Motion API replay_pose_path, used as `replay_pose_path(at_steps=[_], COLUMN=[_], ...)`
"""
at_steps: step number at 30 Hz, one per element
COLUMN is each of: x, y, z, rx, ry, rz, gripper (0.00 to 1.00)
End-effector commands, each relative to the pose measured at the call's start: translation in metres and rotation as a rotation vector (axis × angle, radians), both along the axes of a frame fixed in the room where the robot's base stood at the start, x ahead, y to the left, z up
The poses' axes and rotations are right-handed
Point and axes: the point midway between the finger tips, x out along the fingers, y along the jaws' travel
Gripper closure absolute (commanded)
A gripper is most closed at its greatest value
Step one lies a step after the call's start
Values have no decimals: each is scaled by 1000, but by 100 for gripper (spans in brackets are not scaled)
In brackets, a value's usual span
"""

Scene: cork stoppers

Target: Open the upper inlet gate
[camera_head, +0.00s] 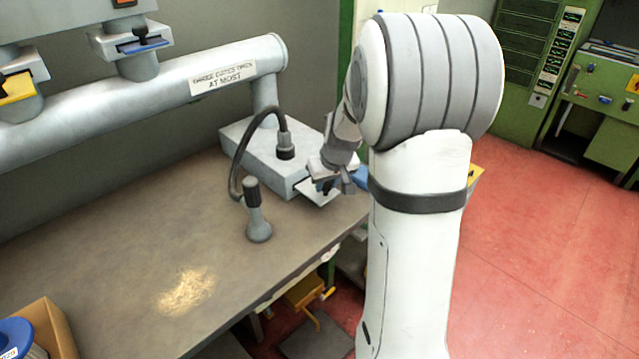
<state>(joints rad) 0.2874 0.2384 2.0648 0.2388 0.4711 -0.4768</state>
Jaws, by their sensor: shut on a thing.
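My gripper (333,186) is at the front right end of a grey metal box on the bench. It is shut on a small dark handle (324,184). A pale flat plate (317,195) shows under the fingers and juts out from the box; the fingers hide part of it. A gate with a blue plate and black handle (141,41) is on a stub above the grey pipe. A gate with a yellow plate (17,88) is at the far left. I cannot tell from labels which one is the upper inlet gate.
The grey pipe (130,107) bears a sign (222,77) reading "THREE GATES OPEN AT MOST". A black hose links the box (255,150) to a grey nozzle (258,222) standing on the bench. Pale dust (187,291) lies on the bench (130,240). A cardboard box (52,325) is at lower left.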

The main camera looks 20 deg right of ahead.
Motion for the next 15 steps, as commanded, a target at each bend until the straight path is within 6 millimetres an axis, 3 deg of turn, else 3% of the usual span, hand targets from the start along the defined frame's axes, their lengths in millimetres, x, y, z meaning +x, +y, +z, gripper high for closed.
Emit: replay_pose_path(at_steps=[8, 9, 15], x=[0, 0, 0], y=[0, 0, 0], z=[1, 1, 1], rx=[0, 0, 0], ry=[0, 0, 0], rz=[1, 1, 1], gripper=[100, 71, 54])
